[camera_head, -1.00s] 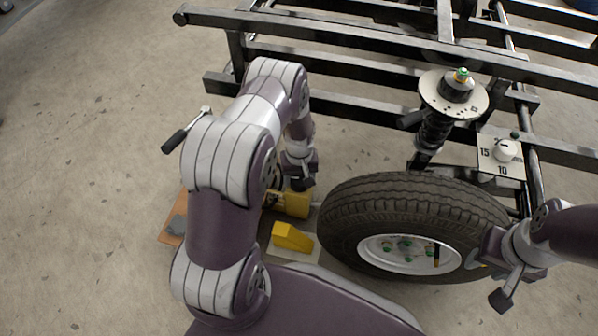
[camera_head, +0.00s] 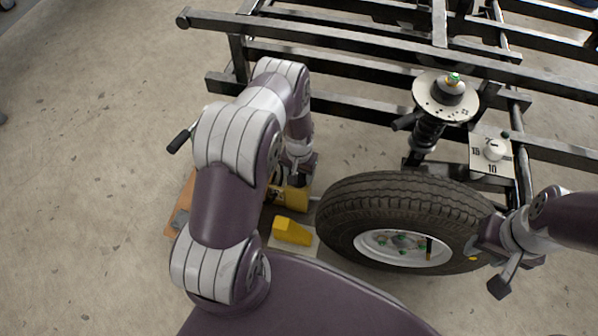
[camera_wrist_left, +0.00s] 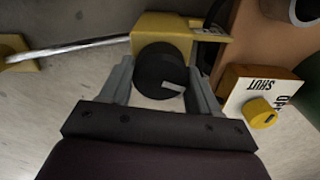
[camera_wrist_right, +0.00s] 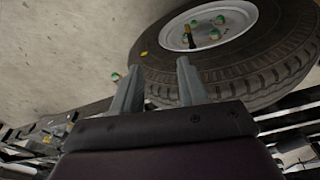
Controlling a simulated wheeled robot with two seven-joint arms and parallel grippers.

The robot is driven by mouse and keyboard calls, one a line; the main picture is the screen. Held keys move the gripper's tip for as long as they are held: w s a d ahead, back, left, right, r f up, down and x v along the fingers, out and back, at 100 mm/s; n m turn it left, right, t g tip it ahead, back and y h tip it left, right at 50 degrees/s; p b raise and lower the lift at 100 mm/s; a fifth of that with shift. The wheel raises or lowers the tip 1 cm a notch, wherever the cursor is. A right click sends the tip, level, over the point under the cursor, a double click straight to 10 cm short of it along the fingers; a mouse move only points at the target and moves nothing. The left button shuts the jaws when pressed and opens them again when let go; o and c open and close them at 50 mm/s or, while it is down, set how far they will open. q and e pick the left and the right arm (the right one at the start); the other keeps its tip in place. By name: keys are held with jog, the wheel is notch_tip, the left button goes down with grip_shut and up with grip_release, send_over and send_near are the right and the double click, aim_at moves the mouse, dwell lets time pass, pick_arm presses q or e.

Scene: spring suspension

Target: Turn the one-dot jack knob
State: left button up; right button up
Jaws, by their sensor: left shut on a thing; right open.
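The black round jack knob (camera_wrist_left: 156,72) with a pale pointer mark sits on a yellow block (camera_wrist_left: 165,22) in the left wrist view. The mark points right; I cannot make out any dots. My left gripper (camera_wrist_left: 160,78) is shut on the knob, one finger on each side. In the head view my left gripper (camera_head: 297,172) is at the yellow jack block (camera_head: 290,198), and the knob is hidden. My right gripper (camera_head: 484,238) is beside the wheel, open and empty; it also shows in the right wrist view (camera_wrist_right: 160,75).
A yellow knob (camera_wrist_left: 261,113) on a plate marked SHUT stands right of the jack knob. A yellow wedge (camera_head: 292,231) lies left of the tire (camera_head: 395,192). A numbered dial (camera_head: 493,149) and a spring strut (camera_head: 428,130) are by the black frame (camera_head: 340,62).

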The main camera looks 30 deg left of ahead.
pick_arm(q)
jog(key=shift+w, duration=0.15)
jog(key=o, duration=1)
notch_tip(320, 180, up, 13)
jog(key=p, duration=0.7)
jog(key=shift+f, duration=0.15)
